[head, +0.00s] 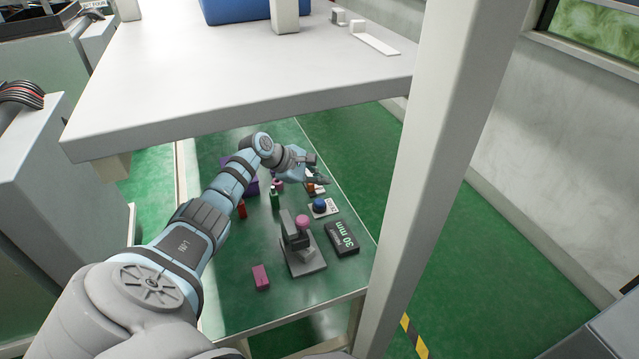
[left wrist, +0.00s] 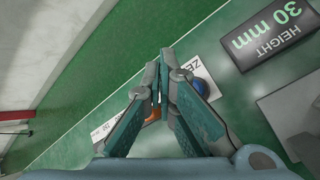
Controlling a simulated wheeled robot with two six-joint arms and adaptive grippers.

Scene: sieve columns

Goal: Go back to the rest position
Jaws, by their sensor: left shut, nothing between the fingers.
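My left gripper (head: 322,175) reaches in under a white shelf and hovers over the far part of a green work table (head: 235,305). In the left wrist view its two fingers (left wrist: 160,75) are shut together with nothing held between them. Below them, a white plate with a blue button (left wrist: 202,87) and a small orange piece (left wrist: 154,117) are partly hidden by the fingers. My right gripper is in neither view.
The white shelf (head: 240,70) and its post (head: 440,150) stand close to my left arm. On the table are a grey stand with a pink knob (head: 302,222), a dark "HEIGHT 30 mm" block (head: 342,239), a pink block (head: 261,277), and red (head: 241,209) and green (head: 274,200) pieces.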

